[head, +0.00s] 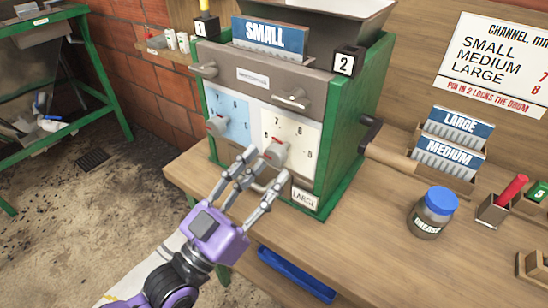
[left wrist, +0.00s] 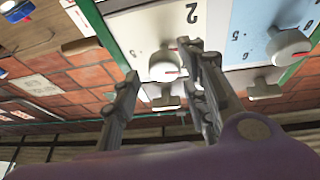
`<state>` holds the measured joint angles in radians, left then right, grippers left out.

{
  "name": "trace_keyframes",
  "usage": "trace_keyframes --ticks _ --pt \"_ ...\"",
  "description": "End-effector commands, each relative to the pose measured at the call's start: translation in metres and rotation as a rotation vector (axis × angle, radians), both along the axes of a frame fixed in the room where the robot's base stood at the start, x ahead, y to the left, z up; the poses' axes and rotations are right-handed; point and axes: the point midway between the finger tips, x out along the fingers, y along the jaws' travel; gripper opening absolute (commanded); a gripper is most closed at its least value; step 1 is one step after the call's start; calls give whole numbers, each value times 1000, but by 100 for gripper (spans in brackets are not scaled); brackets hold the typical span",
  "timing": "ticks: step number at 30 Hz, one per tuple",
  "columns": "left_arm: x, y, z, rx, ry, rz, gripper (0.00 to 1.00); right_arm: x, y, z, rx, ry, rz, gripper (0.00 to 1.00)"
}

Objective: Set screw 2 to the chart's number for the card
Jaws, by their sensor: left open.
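The pulper has a grey knob (head: 274,151) with red marking on a white number plate (head: 300,130), on the side of the black block marked 2 (head: 344,64). Its exact reading is unclear. My left gripper (head: 261,172) is open in front of this knob. In the left wrist view the knob (left wrist: 165,65) appears between the spread fingers; contact cannot be told. A SMALL card (head: 270,36) stands on top of the pulper. The wall chart (head: 495,62) lists SMALL, MEDIUM and LARGE; its right side is cut off, with 7 and 8 visible. My right gripper is out of view.
Another knob (head: 217,124) sits on a blue plate at left. LARGE (head: 459,123) and MEDIUM (head: 448,151) cards stand in a rack at right. A grease jar (head: 432,212) stands on the bench. The bench front is mostly clear.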

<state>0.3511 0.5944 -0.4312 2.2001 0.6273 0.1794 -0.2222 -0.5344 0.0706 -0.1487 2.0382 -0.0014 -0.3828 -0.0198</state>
Motion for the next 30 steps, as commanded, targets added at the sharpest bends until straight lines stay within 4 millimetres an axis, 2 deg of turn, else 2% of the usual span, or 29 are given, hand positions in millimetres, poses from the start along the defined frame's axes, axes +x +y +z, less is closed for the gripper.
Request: trace_keyframes --ticks 1,6,17,26,30 --pt "5 -5 7 -3 -5 -1 40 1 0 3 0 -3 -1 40" --pt "18 -16 12 -2 -1 0 40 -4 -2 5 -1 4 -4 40" --pt "22 -20 12 1 1 0 39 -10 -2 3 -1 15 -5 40" --pt "21 -20 12 0 1 -1 0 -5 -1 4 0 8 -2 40" --pt "21 -21 14 -30 22 0 0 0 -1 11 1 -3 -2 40"
